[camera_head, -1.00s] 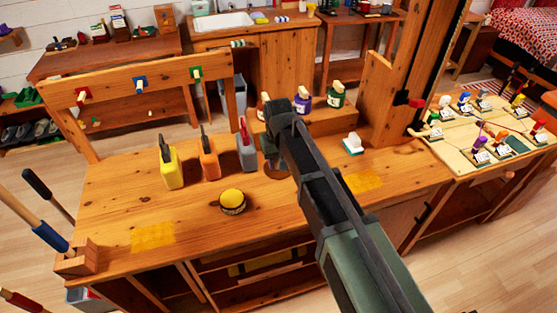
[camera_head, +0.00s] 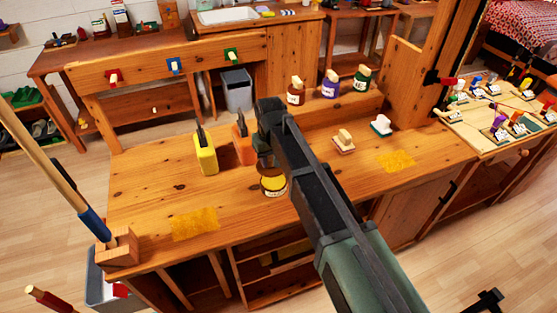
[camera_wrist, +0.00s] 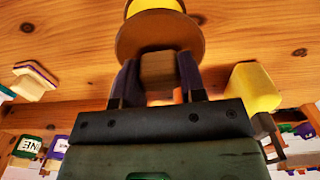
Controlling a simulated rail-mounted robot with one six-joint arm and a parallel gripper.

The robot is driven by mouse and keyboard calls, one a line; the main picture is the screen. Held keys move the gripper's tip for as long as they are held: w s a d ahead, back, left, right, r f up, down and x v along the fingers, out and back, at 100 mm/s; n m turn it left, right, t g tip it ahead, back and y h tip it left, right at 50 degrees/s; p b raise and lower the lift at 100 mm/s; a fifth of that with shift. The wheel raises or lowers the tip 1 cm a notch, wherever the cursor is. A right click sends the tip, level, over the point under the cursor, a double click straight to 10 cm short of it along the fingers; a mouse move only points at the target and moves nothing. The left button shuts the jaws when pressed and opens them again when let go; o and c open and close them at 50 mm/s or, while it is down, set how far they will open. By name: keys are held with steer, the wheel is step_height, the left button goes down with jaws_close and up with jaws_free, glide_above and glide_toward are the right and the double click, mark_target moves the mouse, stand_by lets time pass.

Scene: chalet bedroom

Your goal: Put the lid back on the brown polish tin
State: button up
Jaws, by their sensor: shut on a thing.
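My gripper (camera_wrist: 158,78) is shut on the wooden knob (camera_wrist: 158,70) of a round brown lid (camera_wrist: 160,38) in the wrist view. The yellow, rounded tin (camera_wrist: 155,7) shows just past the lid's far edge. In the head view the tin (camera_head: 273,184) stands on the workbench, with a pale label on its front. I cannot tell whether lid and tin touch.
The workbench (camera_head: 140,195) holds a yellow block-shaped holder (camera_head: 206,156) and an orange one (camera_head: 243,146) left of my gripper. Two small brushes (camera_head: 343,142) lie to the right. Several bottles (camera_head: 331,86) stand on the back ledge. Yellow cloths (camera_head: 195,223) lie flat near the front.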

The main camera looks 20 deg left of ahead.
steer(key=shift+s+r, duration=0.1)
steer(key=shift+r, duration=0.05)
steer(key=shift+w+d+f, duration=0.25)
steer(key=shift+w+d, duration=0.05)
steer(key=shift+d, duration=0.05)
step_height(320, 180, down, 6)
steer(key=b, duration=0.6)
steer(key=shift+f+b, duration=0.15)
steer(key=shift+b, duration=0.2)
stand_by(0.9)
steer(key=o, duration=1.5)
